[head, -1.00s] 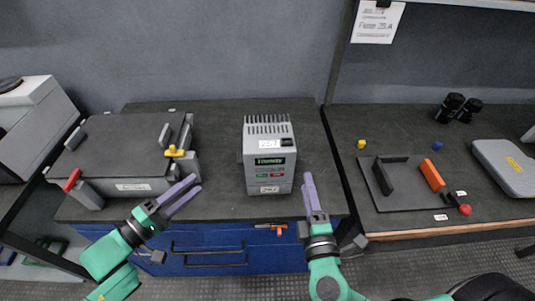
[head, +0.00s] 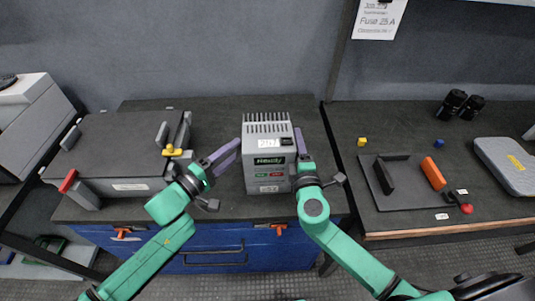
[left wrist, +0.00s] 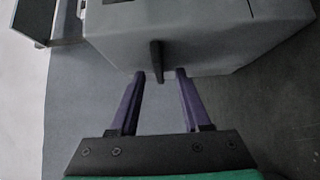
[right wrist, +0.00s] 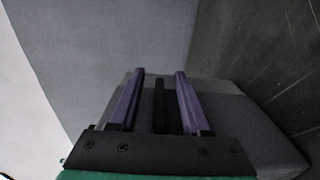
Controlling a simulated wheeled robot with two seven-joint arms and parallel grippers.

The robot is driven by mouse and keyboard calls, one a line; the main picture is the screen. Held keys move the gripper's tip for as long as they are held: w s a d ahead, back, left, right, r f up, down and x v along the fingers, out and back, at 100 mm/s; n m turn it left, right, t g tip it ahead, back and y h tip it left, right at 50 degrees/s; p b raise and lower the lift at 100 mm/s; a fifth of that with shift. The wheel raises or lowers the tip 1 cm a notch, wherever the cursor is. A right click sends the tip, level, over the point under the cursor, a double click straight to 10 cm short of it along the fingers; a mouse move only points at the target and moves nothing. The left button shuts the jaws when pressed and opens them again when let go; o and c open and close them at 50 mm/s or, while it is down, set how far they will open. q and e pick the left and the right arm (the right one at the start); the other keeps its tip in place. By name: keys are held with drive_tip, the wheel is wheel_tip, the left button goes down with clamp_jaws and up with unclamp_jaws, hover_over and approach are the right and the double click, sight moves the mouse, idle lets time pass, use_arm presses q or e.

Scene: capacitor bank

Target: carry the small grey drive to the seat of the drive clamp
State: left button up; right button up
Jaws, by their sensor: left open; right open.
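What looks like the drive clamp, a dark plate (head: 408,202) with a black bracket (head: 386,173) and orange bar (head: 433,173), is on the right bench.
A large grey box (head: 125,155) with red and yellow handles is left of the drive. A dark divider post (head: 342,160) separates the benches. Binoculars (head: 452,105), a grey case (head: 507,165) and small yellow (head: 362,142) and blue (head: 438,143) pieces lie around the plate.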

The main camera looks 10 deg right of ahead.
use_arm(q)
clamp_jaws()
use_arm(e)
clamp_jaws()
use_arm(q)
drive_tip(key=shift+a, duration=0.1)
use_arm(e)
drive_tip(key=shift+f, duration=0.1)
idle(0.9)
